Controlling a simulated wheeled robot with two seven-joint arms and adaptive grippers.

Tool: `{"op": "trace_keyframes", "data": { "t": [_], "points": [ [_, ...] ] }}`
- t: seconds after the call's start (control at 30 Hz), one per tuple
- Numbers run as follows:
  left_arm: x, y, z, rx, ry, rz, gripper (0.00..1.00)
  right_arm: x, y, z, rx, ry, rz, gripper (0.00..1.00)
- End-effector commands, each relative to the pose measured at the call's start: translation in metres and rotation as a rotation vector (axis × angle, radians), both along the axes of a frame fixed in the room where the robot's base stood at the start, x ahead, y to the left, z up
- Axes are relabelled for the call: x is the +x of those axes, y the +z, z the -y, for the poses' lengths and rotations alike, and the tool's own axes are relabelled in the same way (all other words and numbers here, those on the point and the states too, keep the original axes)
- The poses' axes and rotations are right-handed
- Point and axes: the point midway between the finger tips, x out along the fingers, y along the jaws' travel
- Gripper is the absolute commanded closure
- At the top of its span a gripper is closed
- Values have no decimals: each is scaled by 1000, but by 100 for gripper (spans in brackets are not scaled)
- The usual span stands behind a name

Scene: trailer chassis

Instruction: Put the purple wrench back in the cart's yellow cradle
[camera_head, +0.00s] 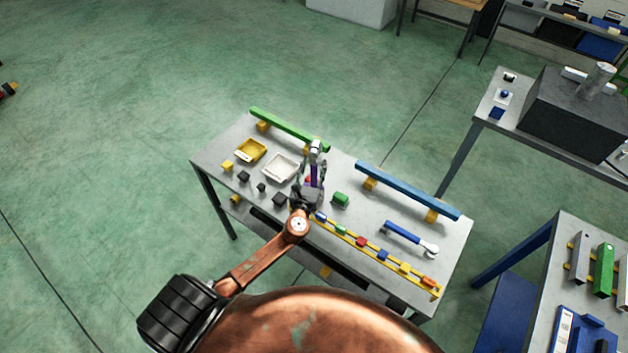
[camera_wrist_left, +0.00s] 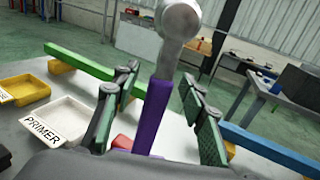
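The purple wrench (camera_head: 313,172) is at my left gripper (camera_head: 310,183), over the middle of the grey work table. In the left wrist view the purple wrench (camera_wrist_left: 156,108) rises between the two fingers (camera_wrist_left: 158,95), its grey head above and tilted slightly right. A gap shows on both sides of the handle, so the fingers look open around it. The wrench's lower end is hidden by the gripper. My right gripper is not in view. I cannot tell for sure which yellow piece is the cradle; yellow blocks (camera_head: 370,184) sit under the beams.
A green beam (camera_head: 285,127) and a blue beam (camera_head: 405,189) line the far edge. A yellow tray (camera_head: 262,147), white PRIMER tray (camera_head: 293,168) and black blocks are left. A yellow rail (camera_head: 372,255) with coloured blocks and a blue wrench (camera_head: 403,233) are right.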

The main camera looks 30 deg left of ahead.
Motion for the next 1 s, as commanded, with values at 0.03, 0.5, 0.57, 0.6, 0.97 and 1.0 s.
{"op": "trace_keyframes", "data": {
  "t": [0.03, 0.5, 0.57, 0.6, 0.97, 1.0],
  "points": [
    [0, 0, 0, 0, 0, 0, 61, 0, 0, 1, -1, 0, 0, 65],
    [0, 0, 0, -1, 0, 0, 90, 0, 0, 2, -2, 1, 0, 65],
    [0, 0, 0, -1, 0, 0, 94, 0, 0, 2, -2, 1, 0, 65],
    [0, 0, 0, -1, 0, 0, 97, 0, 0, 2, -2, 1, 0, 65],
    [0, 0, 0, -1, 0, 0, 100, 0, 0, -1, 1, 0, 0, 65],
    [0, 0, 0, -1, 0, 0, 100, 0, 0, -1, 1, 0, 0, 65]
  ]
}}
